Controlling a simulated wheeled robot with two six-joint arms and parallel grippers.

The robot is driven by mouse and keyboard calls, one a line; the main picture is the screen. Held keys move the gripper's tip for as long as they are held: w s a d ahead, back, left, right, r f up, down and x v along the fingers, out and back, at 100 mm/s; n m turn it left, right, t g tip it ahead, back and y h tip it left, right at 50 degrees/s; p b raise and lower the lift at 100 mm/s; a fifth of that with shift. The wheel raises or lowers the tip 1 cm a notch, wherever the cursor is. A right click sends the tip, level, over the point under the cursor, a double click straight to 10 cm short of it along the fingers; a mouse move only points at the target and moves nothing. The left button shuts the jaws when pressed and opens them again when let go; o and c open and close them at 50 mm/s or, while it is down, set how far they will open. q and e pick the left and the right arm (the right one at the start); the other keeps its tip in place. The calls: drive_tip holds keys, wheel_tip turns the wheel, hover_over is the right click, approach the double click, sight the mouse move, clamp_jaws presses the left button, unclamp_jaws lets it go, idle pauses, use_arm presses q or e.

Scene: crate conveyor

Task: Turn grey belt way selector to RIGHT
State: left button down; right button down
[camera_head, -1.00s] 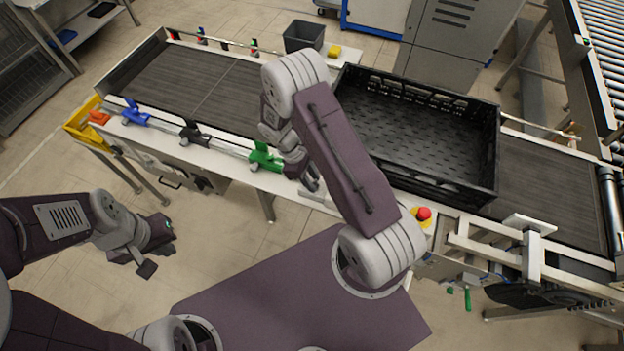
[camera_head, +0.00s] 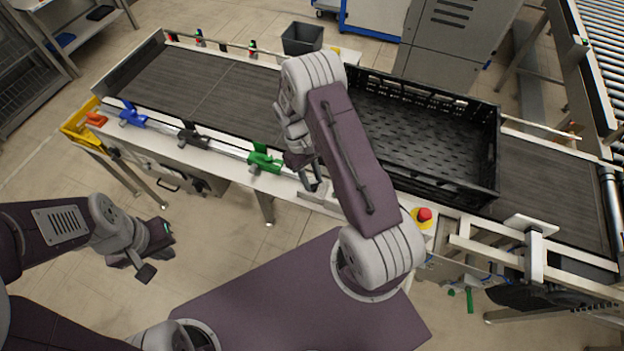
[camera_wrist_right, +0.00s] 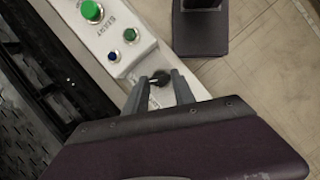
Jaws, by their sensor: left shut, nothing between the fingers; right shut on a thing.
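The selector shows in the right wrist view as a small dark knob (camera_wrist_right: 160,78) on the pale control panel (camera_wrist_right: 112,32). My right gripper (camera_wrist_right: 160,88) is shut on it, one finger on each side; which way its pointer faces is hard to tell. In the head view my right gripper (camera_head: 312,182) is low over the belt's near edge, right of the green clamp (camera_head: 264,161), and the knob is hidden there. My left gripper (camera_head: 156,250) is shut and empty, over the floor in front of the conveyor.
A black crate (camera_head: 425,183) lies on the dark belt (camera_head: 215,85). A red emergency button (camera_head: 424,214) is right of my right arm. Green (camera_wrist_right: 92,12) and blue (camera_wrist_right: 113,56) buttons sit close to the knob. Blue (camera_head: 132,115) and black (camera_head: 192,138) clamps line the near rail.

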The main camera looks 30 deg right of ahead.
drive_tip(key=shift+w, duration=0.1)
idle(0.3)
drive_tip(key=c, duration=1)
unclamp_jaws()
drive_tip(key=shift+c, duration=0.2)
drive_tip(key=shift+w+r, duration=0.15)
drive_tip(key=shift+r, duration=0.1)
drive_tip(key=b+v, duration=0.2)
drive_tip(key=v, duration=0.6)
drive_tip(key=shift+r, duration=0.35)
